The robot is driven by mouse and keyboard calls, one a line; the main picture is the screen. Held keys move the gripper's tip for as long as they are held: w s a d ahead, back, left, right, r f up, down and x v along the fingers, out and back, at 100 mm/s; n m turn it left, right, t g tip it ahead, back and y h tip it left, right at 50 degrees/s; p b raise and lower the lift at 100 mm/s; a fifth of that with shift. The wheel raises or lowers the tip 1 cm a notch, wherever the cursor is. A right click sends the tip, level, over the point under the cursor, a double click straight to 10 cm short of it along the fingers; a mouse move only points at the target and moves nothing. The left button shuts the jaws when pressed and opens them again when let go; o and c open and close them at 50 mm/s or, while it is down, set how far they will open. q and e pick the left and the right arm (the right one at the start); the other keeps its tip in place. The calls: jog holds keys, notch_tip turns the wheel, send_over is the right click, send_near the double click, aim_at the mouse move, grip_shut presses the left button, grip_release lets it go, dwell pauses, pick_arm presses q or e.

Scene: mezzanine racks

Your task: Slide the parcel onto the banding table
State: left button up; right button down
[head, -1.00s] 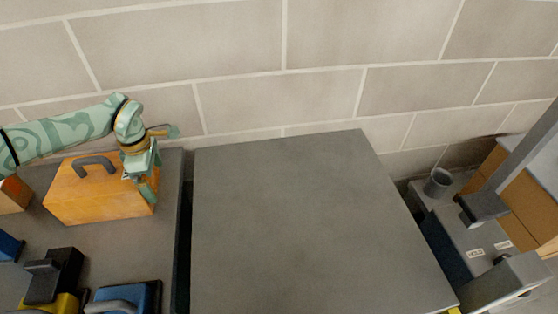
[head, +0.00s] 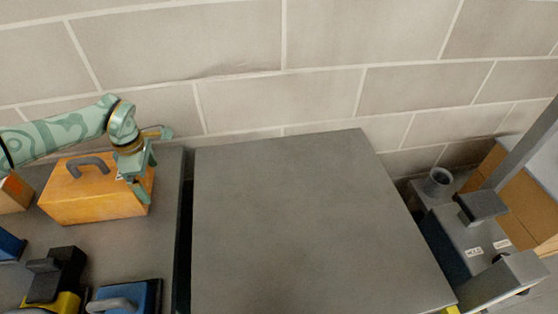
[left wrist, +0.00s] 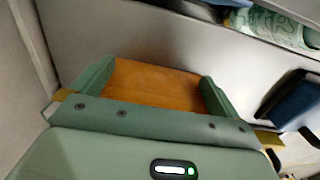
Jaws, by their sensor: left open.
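The parcel appears to be an orange box (head: 92,203) with a dark grey handle on top. It rests on the grey surface at left in the head view. My left gripper (head: 139,190) points down at the box's right end, its fingers over that end. In the left wrist view the box's orange face (left wrist: 155,85) shows between the two spread fingers of my left gripper (left wrist: 157,88). I cannot tell whether the fingers touch the box. The bare grey table top (head: 300,215) in the middle looks like the banding table. My right gripper is not in view.
A dark gap (head: 185,225) separates the left surface from the grey table top. A blue case (head: 145,294) and a black and yellow case (head: 62,272) stand in front of the orange box. A grey machine (head: 470,235) stands at right. A block wall (head: 240,110) runs behind.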

pick_arm(q)
jog(key=shift+s+a, duration=0.25)
jog(key=shift+a, duration=0.65)
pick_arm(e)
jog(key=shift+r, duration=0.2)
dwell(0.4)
pick_arm(q)
jog(key=shift+d, duration=0.1)
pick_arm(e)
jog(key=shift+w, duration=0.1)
pick_arm(q)
jog(key=shift+w+d+p, duration=0.2)
jog(key=shift+d+p, duration=0.05)
jog(key=shift+d, duration=0.45)
jog(key=shift+w+d+p, duration=0.2)
jog(key=shift+d+p, duration=0.05)
jog(key=shift+d, duration=0.45)
notch_tip(320, 180, up, 13)
jog(key=p, duration=1)
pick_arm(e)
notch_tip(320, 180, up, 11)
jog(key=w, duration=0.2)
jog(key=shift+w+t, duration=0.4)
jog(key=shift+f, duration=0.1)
